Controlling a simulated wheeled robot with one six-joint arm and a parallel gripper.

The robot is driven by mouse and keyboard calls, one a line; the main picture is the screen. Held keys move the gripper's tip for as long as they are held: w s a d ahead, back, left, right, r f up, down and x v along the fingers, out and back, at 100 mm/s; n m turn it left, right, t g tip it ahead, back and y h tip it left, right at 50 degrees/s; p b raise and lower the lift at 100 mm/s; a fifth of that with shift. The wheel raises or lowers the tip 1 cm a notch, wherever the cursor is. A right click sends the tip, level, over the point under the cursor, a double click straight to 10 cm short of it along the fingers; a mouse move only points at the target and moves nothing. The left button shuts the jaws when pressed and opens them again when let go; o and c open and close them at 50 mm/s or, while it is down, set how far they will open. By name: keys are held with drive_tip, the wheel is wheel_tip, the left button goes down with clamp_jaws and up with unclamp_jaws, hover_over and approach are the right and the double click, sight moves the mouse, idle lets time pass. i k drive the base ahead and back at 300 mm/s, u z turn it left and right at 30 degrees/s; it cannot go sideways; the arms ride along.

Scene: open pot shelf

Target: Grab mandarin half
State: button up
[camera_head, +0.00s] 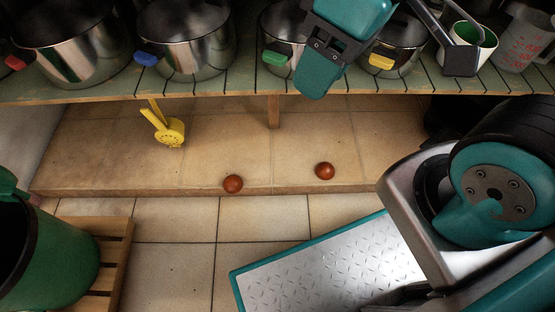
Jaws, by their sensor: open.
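Two small reddish-brown round things lie apart on the tiled ledge: a left one (233,183) near its front edge and a right one (325,171) a little further back. They may be mandarin halves; no cut face shows clearly. My gripper (388,78) shows only in part at the top, with a teal and black piece on the left and a dark grey piece on the right. It is open, with no held thing visible. It is well above both round things, in front of the shelf, touching neither.
Several steel pots with coloured handles, such as the blue-handled pot (188,42), stand on the slatted shelf (225,85) above the ledge.

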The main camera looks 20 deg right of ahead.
sight(234, 184)
drive_tip(key=z, duration=2.05)
drive_tip(key=k, duration=1.5)
drive_tip(key=u, duration=2.4)
drive_tip(key=i, duration=0.5)
drive_tip(key=u, duration=0.05)
